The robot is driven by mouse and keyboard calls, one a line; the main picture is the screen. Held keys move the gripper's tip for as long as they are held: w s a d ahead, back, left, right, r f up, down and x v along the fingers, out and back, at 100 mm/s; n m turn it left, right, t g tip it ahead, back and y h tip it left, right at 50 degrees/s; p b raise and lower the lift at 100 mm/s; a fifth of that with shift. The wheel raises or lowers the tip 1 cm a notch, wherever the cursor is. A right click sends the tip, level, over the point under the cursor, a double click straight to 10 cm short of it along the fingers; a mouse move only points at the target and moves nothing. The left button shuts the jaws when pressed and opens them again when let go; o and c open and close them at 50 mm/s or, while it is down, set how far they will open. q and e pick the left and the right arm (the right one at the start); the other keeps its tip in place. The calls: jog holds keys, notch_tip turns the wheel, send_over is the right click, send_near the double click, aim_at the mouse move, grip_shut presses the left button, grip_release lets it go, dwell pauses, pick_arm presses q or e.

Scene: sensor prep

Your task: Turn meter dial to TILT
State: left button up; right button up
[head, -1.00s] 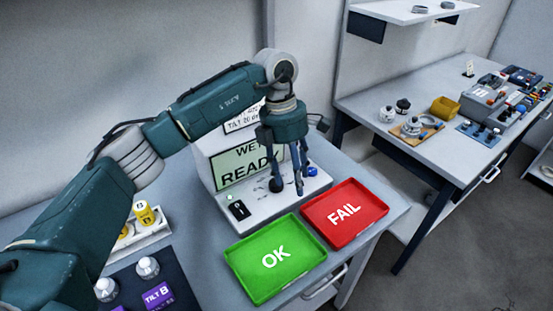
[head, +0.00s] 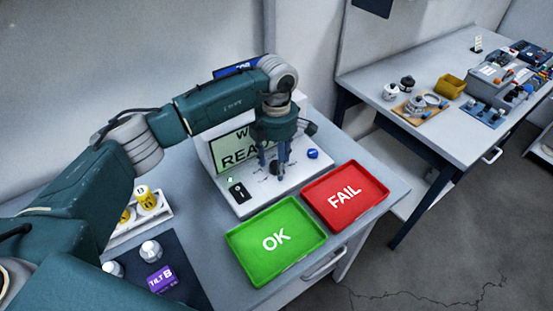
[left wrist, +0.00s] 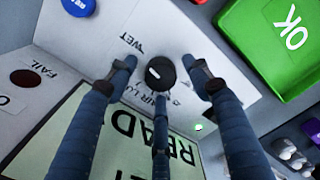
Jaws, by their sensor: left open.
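The meter (head: 225,195) is a white box with a lit green screen (head: 232,150) reading "WET" and "READY", partly hidden by my left arm. Its black round dial (left wrist: 160,72) sits on the sloped panel with a small white mark on top; "WET" and a partly covered label are printed around it. I cannot tell which label the mark points to, and I see no TILT label by the dial. My left gripper (head: 272,163) is over the dial, with open fingers on either side of it in the left wrist view (left wrist: 160,64). Contact is unclear. My right gripper is not in view.
A green OK tray (head: 240,243) and a red FAIL tray (head: 372,194) lie in front of the meter. A blue button (head: 313,154) and a black switch (head: 238,193) flank the dial. A purple TILT B block (head: 161,279) lies on a dark mat at lower left.

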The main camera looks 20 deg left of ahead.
pick_arm(q)
jog(key=shift+f, duration=0.15)
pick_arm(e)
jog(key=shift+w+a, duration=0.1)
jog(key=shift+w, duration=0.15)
pick_arm(q)
jog(key=shift+c, duration=0.5)
jog(key=c, duration=1)
jog(key=shift+c, duration=0.2)
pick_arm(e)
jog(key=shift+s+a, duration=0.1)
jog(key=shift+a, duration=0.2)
